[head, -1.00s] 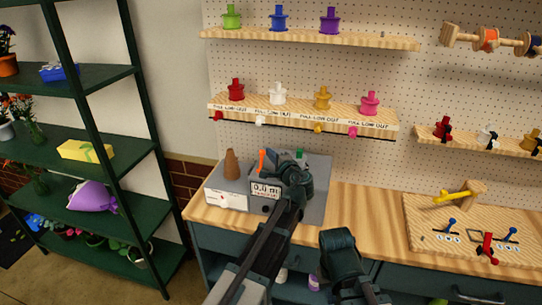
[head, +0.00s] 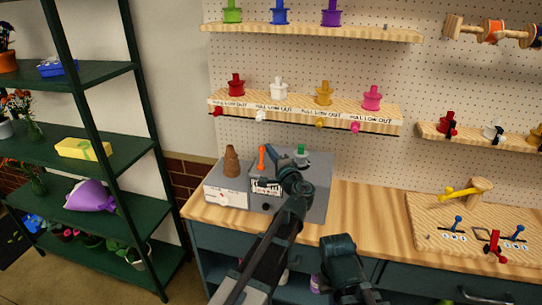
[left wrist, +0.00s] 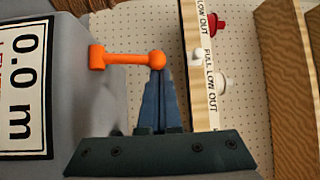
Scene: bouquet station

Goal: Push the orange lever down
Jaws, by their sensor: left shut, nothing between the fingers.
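The orange lever (head: 262,158) stands up on the grey machine (head: 316,200) on the workbench. In the left wrist view the lever (left wrist: 128,58) runs sideways to a round knob at its end. My left gripper (left wrist: 158,72) is shut with nothing between its fingers. Its tips are right at the knob, overlapping it in the picture; I cannot tell whether they touch. In the head view my left gripper (head: 280,168) is beside the lever, and my arm hides part of the machine.
A "0.0 m" sign (left wrist: 22,75) is on the machine's front. A brown cone (head: 231,160) stands to the left and a green knob (head: 301,150) behind. A shelf with several coloured spools (head: 310,104) hangs above. A wooden board (head: 465,225) with small levers lies at right.

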